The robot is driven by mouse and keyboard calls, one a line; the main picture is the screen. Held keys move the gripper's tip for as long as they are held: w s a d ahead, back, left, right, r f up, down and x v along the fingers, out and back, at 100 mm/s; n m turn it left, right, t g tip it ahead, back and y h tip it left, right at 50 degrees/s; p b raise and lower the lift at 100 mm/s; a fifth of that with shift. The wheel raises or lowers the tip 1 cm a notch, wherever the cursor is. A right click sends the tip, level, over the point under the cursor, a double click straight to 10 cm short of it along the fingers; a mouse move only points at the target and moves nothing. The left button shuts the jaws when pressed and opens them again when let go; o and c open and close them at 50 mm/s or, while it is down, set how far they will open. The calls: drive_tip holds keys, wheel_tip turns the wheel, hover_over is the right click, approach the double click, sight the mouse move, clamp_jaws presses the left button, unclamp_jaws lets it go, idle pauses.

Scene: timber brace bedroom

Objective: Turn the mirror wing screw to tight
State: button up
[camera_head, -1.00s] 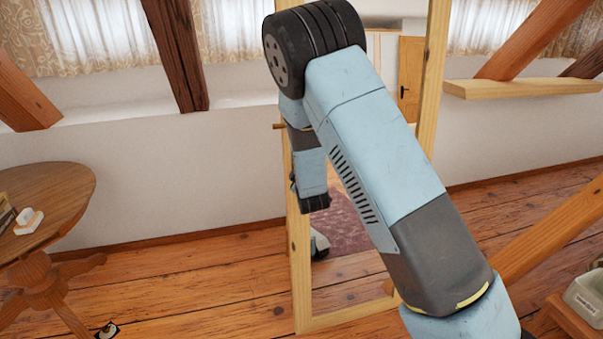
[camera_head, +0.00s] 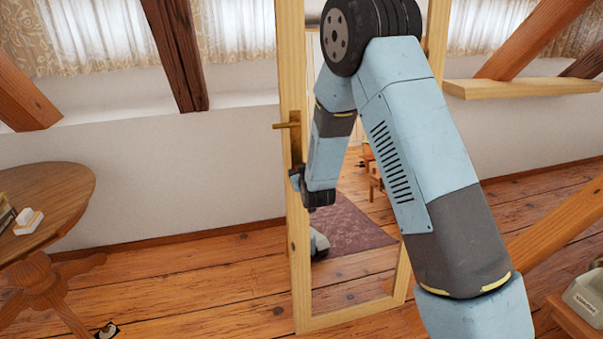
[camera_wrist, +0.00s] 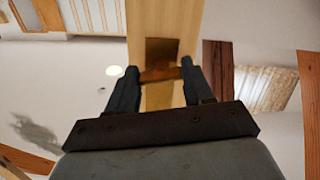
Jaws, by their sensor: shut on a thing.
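The mirror (camera_head: 293,260) has a pale wooden frame and stands on the floor in the middle of the head view. A brass-coloured wing screw (camera_wrist: 160,76) sits against a pale wooden post in the wrist view. My gripper (camera_wrist: 159,70) has its two dark fingers on either side of this brass piece and is shut on it. In the head view, my gripper (camera_head: 297,179) is small and dark at the left post, partly hidden by my wrist. A brass rod (camera_head: 286,125) sticks out left of that post, above the gripper. The screw's exact angle is unclear.
A round wooden table (camera_head: 50,190) with small items stands at the left. A slanted timber brace (camera_head: 560,225) and a grey container (camera_head: 585,295) are at the right. A wooden shelf (camera_head: 525,88) juts from the wall. Floor left of the mirror is mostly clear.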

drive_tip(key=shift+d+f+m, duration=0.1)
drive_tip(key=shift+f+m, duration=0.05)
drive_tip(key=shift+m, duration=0.15)
idle(0.4)
drive_tip(key=o, duration=1)
drive_tip(key=shift+o, duration=0.2)
drive_tip(key=shift+s, duration=0.1)
drive_tip(key=v, duration=1.3)
drive_tip(key=shift+s+d, duration=0.15)
drive_tip(key=shift+s, duration=0.05)
